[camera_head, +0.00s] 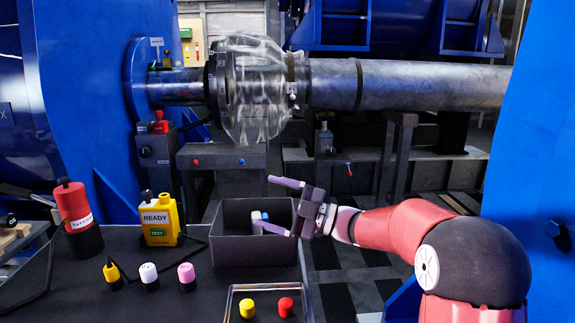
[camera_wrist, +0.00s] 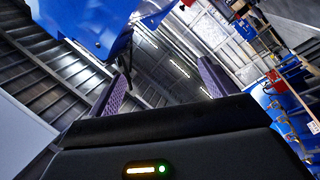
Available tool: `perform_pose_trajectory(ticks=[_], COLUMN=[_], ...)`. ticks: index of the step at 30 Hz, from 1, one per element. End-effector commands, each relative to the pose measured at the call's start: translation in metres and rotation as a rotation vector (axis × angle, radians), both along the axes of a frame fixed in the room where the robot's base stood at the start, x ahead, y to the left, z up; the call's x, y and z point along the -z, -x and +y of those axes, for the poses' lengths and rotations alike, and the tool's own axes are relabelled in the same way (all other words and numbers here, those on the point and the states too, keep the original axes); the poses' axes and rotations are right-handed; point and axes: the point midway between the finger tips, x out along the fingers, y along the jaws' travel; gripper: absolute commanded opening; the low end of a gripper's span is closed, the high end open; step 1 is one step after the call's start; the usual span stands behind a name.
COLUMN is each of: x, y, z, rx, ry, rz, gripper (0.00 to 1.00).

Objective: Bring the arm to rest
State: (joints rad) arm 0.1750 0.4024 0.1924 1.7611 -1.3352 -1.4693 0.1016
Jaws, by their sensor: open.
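My red arm (camera_head: 400,232) reaches in from the right in the head view. My gripper (camera_head: 284,207) is open and appears empty, its two purple fingers spread apart. It is at the right side of the dark open box (camera_head: 228,250), with the lower finger in front of the box opening in the picture. In the wrist view the two fingers of my gripper (camera_wrist: 163,85) stand apart with nothing between them. Behind them are the ceiling and a blue structure (camera_wrist: 95,22).
The dark table (camera_head: 105,300) carries a yellow tester (camera_head: 158,222), a red and black cylinder (camera_head: 76,215), several small capped pieces, and a tray (camera_head: 233,310) with a yellow and a red button. A small blue and white item (camera_head: 258,218) is in the box. A blue panel (camera_head: 535,190) stands close right.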

Motion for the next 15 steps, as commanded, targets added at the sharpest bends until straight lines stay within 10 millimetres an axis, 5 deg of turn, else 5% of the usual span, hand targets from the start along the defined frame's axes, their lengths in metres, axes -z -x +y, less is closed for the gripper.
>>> perform_pose_trajectory(ticks=[8,11,15], x=[-0.030,-0.042,-0.051], y=[-0.019,-0.022,-0.009], z=[-0.017,-0.036,-0.086], rx=[0.349,0.536,0.862], ry=[0.051,0.067,0.077], rz=[0.053,0.105,0.250], gripper=[0.85,0.85,0.85])
